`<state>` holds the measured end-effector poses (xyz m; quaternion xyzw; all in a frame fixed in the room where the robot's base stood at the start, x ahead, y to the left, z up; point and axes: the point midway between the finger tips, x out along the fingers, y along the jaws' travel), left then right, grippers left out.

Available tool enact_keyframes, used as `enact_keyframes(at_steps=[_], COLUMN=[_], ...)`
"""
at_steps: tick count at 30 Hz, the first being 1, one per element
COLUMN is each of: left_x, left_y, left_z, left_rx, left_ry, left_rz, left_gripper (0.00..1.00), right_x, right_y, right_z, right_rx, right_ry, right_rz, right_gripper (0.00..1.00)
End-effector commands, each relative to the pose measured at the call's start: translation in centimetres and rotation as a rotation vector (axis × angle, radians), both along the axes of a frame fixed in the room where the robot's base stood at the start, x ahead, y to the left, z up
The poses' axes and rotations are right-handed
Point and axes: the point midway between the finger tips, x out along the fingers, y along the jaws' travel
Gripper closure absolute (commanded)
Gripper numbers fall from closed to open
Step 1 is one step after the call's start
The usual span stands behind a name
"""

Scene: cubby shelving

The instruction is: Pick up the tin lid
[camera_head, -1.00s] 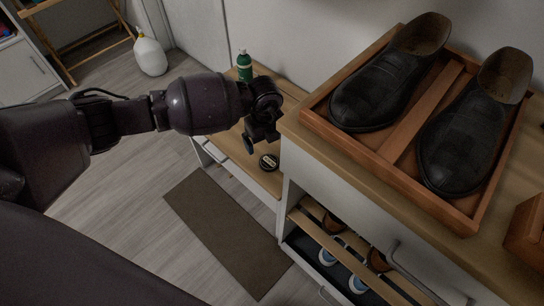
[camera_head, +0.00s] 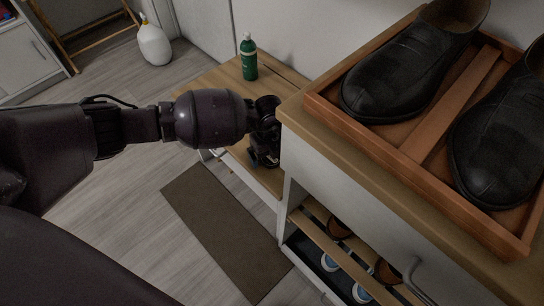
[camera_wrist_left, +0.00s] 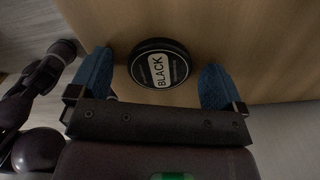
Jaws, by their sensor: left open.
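The tin lid (camera_wrist_left: 160,64) is round and black with a pale label reading "BLACK". In the left wrist view it lies on the wooden bench top, between the two blue fingertips of my left gripper (camera_wrist_left: 155,84). The gripper is open, with a gap on both sides of the lid. In the head view my left gripper (camera_head: 262,157) is low over the bench (camera_head: 222,78) and hides the lid. I cannot tell whether the lid sits on a tin. My right gripper is not in view.
A green bottle (camera_head: 249,57) stands on the bench behind the gripper. A taller cabinet (camera_head: 335,158) rises close on the right, with black shoes (camera_head: 405,75) in a wooden tray (camera_head: 437,128) on top. A brown mat (camera_head: 225,228) lies on the floor.

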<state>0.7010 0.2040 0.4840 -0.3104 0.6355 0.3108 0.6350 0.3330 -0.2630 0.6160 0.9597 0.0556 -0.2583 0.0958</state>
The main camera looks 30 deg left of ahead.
Motion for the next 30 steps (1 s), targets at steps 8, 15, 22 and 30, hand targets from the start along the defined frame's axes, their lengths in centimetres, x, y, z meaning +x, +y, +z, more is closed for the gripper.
enact_keyframes(at_steps=[8, 15, 22, 30], left_x=[0.1, 0.0, 0.0, 0.3], left_y=[0.0, 0.0, 0.0, 0.0], left_z=[0.2, 0.1, 0.1, 2.9], left_rx=[0.0, 0.0, -0.001, 0.0], left_ry=[-0.002, -0.001, -0.001, -0.01], left_rz=[0.0, 0.0, 0.0, -0.001], left_gripper=[0.26, 0.56, 0.56, 0.56], right_x=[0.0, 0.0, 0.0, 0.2], right_y=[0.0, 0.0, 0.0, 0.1], right_z=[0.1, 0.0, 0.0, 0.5], right_rx=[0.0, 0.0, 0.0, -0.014], right_ry=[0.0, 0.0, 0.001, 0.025], right_rz=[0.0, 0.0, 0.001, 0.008], right_gripper=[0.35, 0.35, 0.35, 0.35])
